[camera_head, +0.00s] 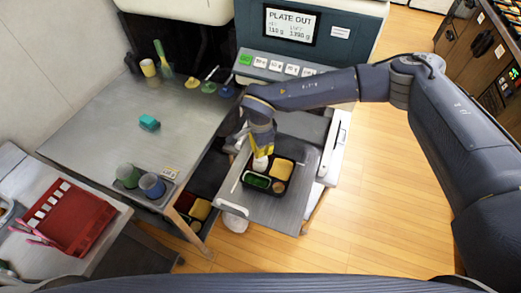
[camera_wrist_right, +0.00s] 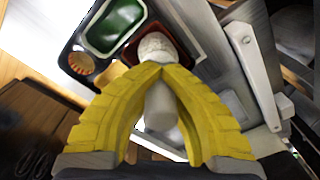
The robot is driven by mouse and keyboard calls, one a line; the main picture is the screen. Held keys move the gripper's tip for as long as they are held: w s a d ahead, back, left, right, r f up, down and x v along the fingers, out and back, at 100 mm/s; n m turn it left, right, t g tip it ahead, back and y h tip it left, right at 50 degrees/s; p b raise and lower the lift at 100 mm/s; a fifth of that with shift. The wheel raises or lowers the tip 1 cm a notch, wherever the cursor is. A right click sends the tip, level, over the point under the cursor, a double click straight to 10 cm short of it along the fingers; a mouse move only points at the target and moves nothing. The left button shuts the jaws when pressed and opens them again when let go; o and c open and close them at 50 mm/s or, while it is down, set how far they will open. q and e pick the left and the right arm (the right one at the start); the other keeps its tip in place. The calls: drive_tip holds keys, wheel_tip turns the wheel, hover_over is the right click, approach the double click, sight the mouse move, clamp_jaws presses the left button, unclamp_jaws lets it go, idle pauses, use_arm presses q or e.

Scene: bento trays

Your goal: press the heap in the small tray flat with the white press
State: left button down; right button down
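My right gripper (camera_head: 262,149) is over the black bento tray (camera_head: 270,175), with its yellow fingers pointing down. In the right wrist view the fingers close around the white press (camera_wrist_right: 160,106), whose smooth shaft shows between them. A speckled white mass (camera_wrist_right: 155,47) shows at the fingertips, inside a small dark red tray (camera_wrist_right: 128,53). I cannot tell whether it is the heap or the press's lower end, nor whether press and heap touch. A green tray (camera_wrist_right: 114,24) and a round brown-orange item (camera_wrist_right: 81,63) sit beside it. My left gripper is not in view.
The bento tray stands on a grey metal shelf (camera_head: 262,208) in front of the scale (camera_head: 290,25). The grey counter (camera_head: 100,120) at left holds a teal block (camera_head: 149,122), cups (camera_head: 151,185) and utensils. A red rack (camera_head: 72,218) lies at far left.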

drive_tip(key=shift+f, duration=1.15)
idle(1.4)
